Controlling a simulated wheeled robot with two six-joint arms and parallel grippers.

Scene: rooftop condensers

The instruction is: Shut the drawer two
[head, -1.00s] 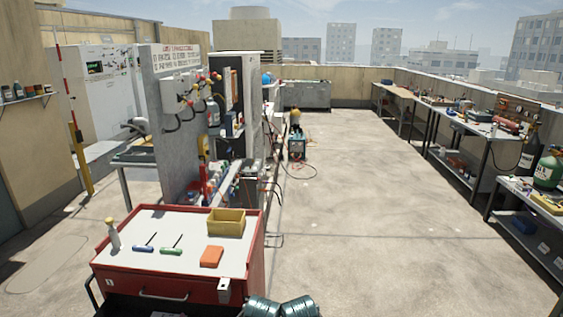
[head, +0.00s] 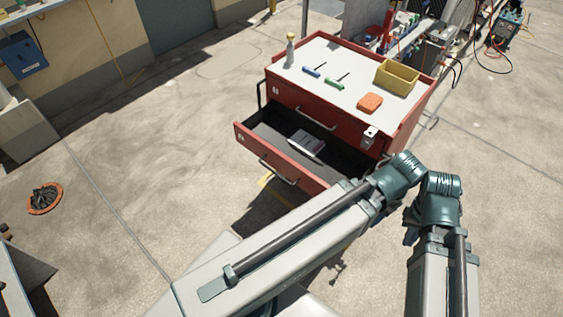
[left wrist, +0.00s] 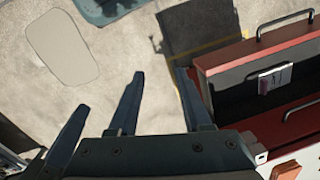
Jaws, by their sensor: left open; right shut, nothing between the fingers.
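The red cabinet (head: 394,127) has its second drawer (head: 282,157) pulled well out, with its handle (head: 279,173) on the front; the drawer also shows at the right of the left wrist view (left wrist: 238,63). A pale booklet-like item (head: 306,143) lies inside. The top drawer (head: 315,113) is shut. My left gripper (left wrist: 160,73) is open and empty, over the floor beside the open drawer in its wrist view; the head view hides its fingers. My right gripper (head: 410,236) is shut and empty, right of the drawer and partly hidden by my arm.
On the cabinet top are a bottle (head: 291,49), two screwdrivers, an orange block (head: 369,102) and a yellow bin (head: 396,75). A grey bench (head: 22,270) stands at the lower left, near an orange-rimmed round item (head: 44,198). The floor left of the drawer is clear.

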